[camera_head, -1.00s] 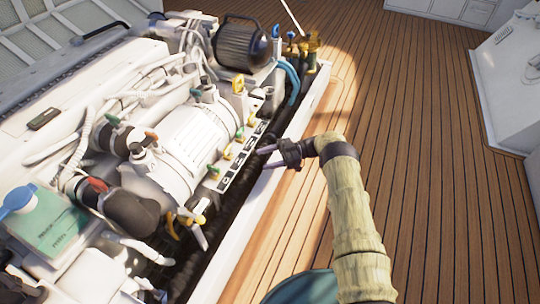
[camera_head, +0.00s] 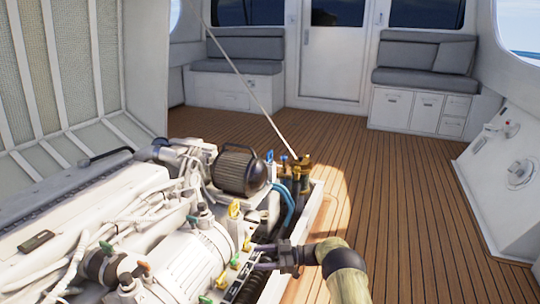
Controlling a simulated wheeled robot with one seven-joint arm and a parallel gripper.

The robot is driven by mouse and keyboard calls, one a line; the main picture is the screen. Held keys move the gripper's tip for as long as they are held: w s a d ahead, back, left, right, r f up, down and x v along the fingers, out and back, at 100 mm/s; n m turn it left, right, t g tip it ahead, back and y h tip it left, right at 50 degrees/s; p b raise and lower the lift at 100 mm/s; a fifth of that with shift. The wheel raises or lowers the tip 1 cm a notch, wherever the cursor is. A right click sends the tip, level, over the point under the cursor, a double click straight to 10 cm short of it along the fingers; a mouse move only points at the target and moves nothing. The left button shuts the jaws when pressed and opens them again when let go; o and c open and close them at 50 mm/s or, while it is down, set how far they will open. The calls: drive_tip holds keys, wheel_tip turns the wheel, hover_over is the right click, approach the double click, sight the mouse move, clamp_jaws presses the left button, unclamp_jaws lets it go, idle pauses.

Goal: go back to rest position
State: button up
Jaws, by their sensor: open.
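My gripper (camera_head: 264,256) is at the lower middle of the view, at the right side of the engine (camera_head: 195,250). Its two dark fingers point left toward the engine's row of yellow and green handles, spread apart with nothing between them. I cannot tell whether the fingertips touch the engine. My arm (camera_head: 345,272), in a yellowish sleeve, comes up from the bottom edge. The rest of the arm is out of view below.
The white hatch rim (camera_head: 308,222) runs along the engine's right side. The raised hatch lid (camera_head: 75,70) stands at the left, with a thin rod (camera_head: 245,85) slanting across. Wooden deck (camera_head: 400,190) lies open to the right. Grey benches (camera_head: 425,75) stand behind.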

drive_tip(key=w+d+r+m+t+h+p, duration=0.2)
drive_tip(key=w+r+m+t+h, duration=0.15)
drive_tip(key=r, duration=0.45)
drive_tip(key=w+d+r+m+t+h+p, duration=0.2)
drive_tip(key=d+r+m+t, duration=0.1)
drive_tip(key=r+t, duration=0.3)
drive_tip(key=w+d+r+m+t+h+p, duration=0.2)
drive_tip(key=r+m+t+h+p, duration=0.1)
drive_tip(key=r, duration=0.6)
drive_tip(key=s+d+r+m+g+h+p, duration=0.25)
drive_tip(key=s+d+r+h, duration=0.2)
drive_tip(key=s, duration=0.45)
drive_tip(key=s+d+r+m+g+h+p, duration=0.1)
drive_tip(key=s+d+r+m+h+p, duration=0.25)
drive_tip(key=s+d, duration=0.35)
drive_tip(key=s+r+m+g+h+p, duration=0.1)
drive_tip(key=s+m+g+p, duration=0.4)
drive_tip(key=s, duration=2.1)
wheel_tip(320, 180, up, 37)
drive_tip(key=n+p, duration=0.1)
drive_tip(key=p, duration=3.5)
drive_tip(key=shift+w+a+r+g, duration=0.2)
drive_tip(key=shift+w+a+g, duration=0.1)
drive_tip(key=shift+w+g, duration=0.15)
